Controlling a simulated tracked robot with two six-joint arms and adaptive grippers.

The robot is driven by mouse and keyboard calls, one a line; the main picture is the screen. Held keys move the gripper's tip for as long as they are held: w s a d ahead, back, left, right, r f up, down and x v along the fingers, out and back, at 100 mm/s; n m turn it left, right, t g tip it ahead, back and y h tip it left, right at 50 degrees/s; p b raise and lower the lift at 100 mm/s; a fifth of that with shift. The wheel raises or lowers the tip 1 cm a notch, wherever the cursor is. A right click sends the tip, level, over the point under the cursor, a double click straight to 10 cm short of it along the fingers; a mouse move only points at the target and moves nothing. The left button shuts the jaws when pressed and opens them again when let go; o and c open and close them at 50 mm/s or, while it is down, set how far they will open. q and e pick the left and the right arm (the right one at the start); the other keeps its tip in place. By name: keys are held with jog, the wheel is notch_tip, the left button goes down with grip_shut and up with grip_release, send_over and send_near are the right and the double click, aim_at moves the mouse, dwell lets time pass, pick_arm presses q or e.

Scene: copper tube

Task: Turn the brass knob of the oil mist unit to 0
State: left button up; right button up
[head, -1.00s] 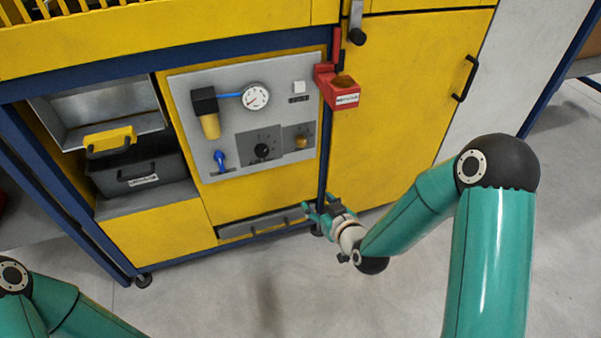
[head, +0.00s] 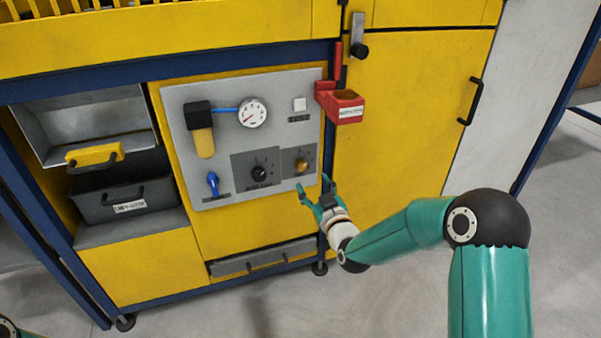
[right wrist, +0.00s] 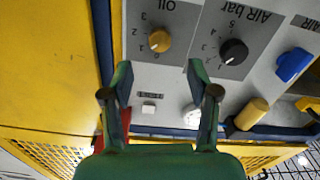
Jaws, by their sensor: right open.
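The brass knob (head: 301,166) sits on a dark square plate at the lower right of the grey panel (head: 228,182). In the right wrist view the brass knob (right wrist: 159,41) shows large beside the word OIL, with small scale digits around it; its pointer setting is too small to read surely. My right gripper (head: 314,186) is open and empty, just below and right of the knob in the head view. In the right wrist view the knob lies beyond and between the open fingertips (right wrist: 160,70), apart from them. My left gripper is out of view.
A black AIR knob (head: 260,173) is beside the brass one. The blue valve (head: 213,183), gauge (head: 253,113) and yellow-bowled filter (head: 203,142) are further left. A red holder (head: 341,103) juts out above right. The floor in front is clear.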

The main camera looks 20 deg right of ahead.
aim_at(301, 168)
jog(key=w+b, duration=0.1)
jog(key=w, duration=0.7)
jog(key=shift+a, duration=0.15)
grip_shut()
jog(key=shift+a, duration=0.35)
jog(key=shift+d, duration=0.2)
